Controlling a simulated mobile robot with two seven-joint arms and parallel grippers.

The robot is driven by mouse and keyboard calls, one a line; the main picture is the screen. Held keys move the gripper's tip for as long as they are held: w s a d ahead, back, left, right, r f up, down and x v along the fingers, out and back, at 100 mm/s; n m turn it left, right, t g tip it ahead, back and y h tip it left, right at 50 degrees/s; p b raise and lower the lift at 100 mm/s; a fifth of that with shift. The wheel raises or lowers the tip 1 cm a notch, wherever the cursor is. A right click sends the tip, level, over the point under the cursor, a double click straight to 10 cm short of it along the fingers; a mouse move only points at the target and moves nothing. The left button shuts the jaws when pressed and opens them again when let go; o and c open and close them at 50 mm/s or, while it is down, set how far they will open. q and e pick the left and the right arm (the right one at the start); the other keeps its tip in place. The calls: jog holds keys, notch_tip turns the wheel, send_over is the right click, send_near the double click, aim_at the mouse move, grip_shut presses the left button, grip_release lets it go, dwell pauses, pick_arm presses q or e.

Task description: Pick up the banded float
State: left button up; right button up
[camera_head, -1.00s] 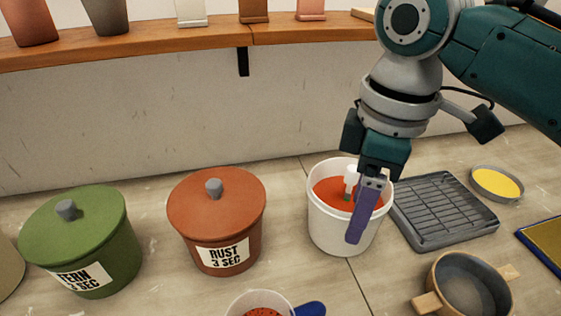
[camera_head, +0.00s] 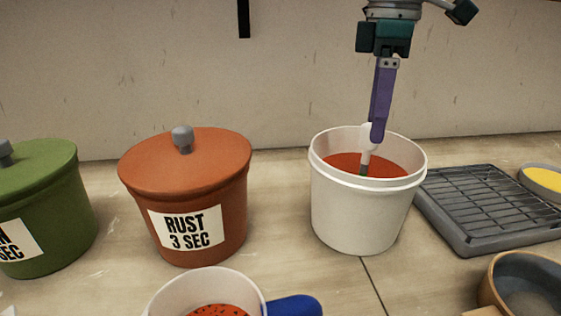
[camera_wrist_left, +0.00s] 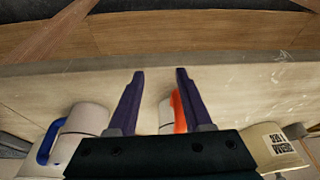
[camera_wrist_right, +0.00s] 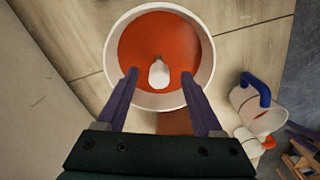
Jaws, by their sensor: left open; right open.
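The banded float (camera_head: 366,152) has a white upper part and a dark greenish band low down. It stands slightly tilted in orange-red liquid inside a white bucket (camera_head: 360,218). My right gripper (camera_head: 377,138) points down over the bucket, its tips level with the float's top; a purple finger partly covers the float. In the right wrist view the float (camera_wrist_right: 158,74) shows between the open, separated fingers (camera_wrist_right: 158,76); contact is not visible. My left gripper (camera_wrist_left: 160,72) is open and empty in the left wrist view, and is outside the head view.
A lidded rust pot (camera_head: 190,200) and a green pot (camera_head: 45,205) stand left of the bucket. A wire rack (camera_head: 490,208) is close on its right. A white cup (camera_head: 170,295) with a blue handle (camera_head: 293,307) is in front. The wall is behind.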

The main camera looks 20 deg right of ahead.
aim_at(368, 148)
jog(key=f, duration=0.5)
jog(key=shift+w+a+f, duration=0.1)
jog(key=shift+w+a, duration=0.1)
grip_shut()
dwell(0.3)
dwell(0.8)
